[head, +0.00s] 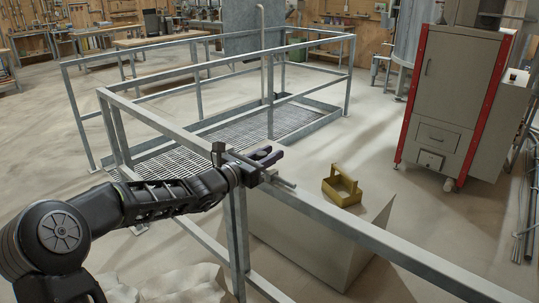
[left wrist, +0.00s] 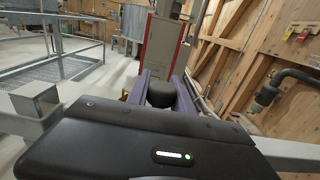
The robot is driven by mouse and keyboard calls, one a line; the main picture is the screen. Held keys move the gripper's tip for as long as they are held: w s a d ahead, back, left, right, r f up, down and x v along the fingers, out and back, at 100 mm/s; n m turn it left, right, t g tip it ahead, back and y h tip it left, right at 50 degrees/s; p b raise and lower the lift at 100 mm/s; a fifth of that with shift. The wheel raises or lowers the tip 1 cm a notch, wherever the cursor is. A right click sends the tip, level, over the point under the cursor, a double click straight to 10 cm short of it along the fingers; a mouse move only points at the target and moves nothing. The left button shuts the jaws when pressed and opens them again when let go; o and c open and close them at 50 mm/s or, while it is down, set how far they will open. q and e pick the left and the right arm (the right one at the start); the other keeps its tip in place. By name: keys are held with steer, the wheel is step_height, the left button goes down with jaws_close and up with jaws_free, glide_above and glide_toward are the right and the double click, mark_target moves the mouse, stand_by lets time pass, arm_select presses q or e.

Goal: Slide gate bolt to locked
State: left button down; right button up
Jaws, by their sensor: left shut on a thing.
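The gate bolt (head: 285,183) is a thin grey metal bar lying along the top rail of the galvanised gate, beside the gate post. My left gripper (head: 268,157) has purple fingers and is at the bolt, over the rail. In the left wrist view, my left gripper (left wrist: 162,92) is shut on a round black knob (left wrist: 160,94), which sits between the purple fingers. The knob is hidden by the gripper in the head view. How far the bolt reaches into its keeper cannot be told. My right gripper is not in view.
A yellow tote (head: 342,187) stands on a pale box (head: 310,235) beyond the rail. A grey and red cabinet (head: 455,90) stands further back, with open floor before it.

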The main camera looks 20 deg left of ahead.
arm_select(q)
steer(key=a+p, duration=0.1)
steer(key=w+a+p, duration=0.1)
steer(key=a, duration=0.3)
steer(key=shift+w+a+p, duration=0.1)
steer(key=shift+w+p, duration=0.3)
steer(key=c, duration=1.1)
jaws_free()
steer(key=shift+a, duration=0.1)
steer(key=shift+s+a, duration=0.1)
steer(key=shift+s, duration=0.5)
steer(key=b+v, duration=0.1)
steer(key=v, duration=0.5)
steer(key=shift+s+a+b, duration=0.15)
steer(key=shift+s+b, duration=0.1)
steer(key=shift+b, duration=0.05)
